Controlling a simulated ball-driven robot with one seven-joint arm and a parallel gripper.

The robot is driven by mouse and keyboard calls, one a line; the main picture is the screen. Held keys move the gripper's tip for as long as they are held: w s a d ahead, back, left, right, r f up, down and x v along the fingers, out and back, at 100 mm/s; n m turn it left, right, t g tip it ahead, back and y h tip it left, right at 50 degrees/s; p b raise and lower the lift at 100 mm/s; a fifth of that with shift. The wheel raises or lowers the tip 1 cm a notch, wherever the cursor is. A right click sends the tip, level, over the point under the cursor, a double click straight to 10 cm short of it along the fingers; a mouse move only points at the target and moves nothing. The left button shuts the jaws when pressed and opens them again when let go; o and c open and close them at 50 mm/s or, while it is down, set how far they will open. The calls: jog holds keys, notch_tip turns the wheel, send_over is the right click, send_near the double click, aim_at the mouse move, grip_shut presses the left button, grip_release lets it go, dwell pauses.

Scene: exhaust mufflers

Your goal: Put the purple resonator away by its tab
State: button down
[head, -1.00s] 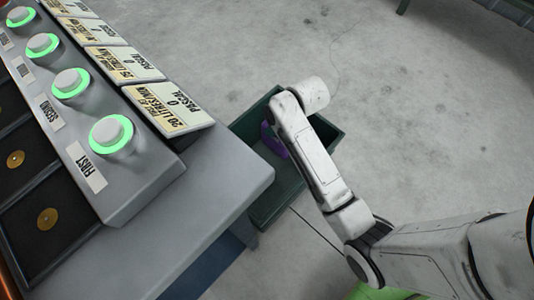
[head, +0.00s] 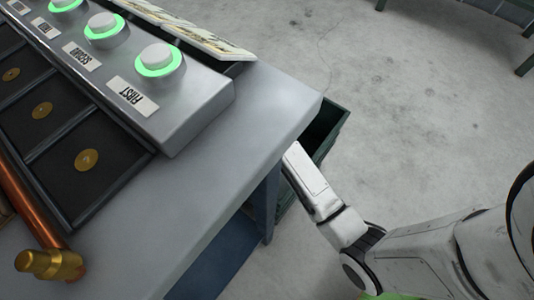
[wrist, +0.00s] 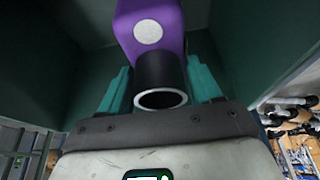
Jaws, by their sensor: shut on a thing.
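The purple resonator (wrist: 172,22) shows in the wrist view as a purple body with a pale round disc on its face. A black tube with a pale rim stands at its near end. The teal fingers of my gripper (wrist: 160,78) stand on either side of the black tube, shut on the resonator. I cannot make out the tab. Dark green walls of the crate (wrist: 75,70) surround the resonator. In the head view the bench corner hides my gripper, the resonator and much of the dark green crate (head: 330,125).
The grey bench (head: 225,165) fills the left, its corner close beside my arm. It bears a panel of green-lit buttons (head: 158,60), dark trays with brass discs (head: 86,160) and a copper pipe with a brass end (head: 50,264). Open concrete floor (head: 410,110) lies to the right.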

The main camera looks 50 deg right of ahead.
jog(key=shift+f+b, duration=1.3)
jog(key=shift+f, duration=1.7)
jog(key=shift+f, duration=0.1)
jog(key=shift+c, duration=1)
grip_release()
jog(key=p+v, duration=0.5)
jog(key=v, duration=0.7)
jog(key=shift+d+p, duration=0.1)
jog(key=shift+p, duration=0.2)
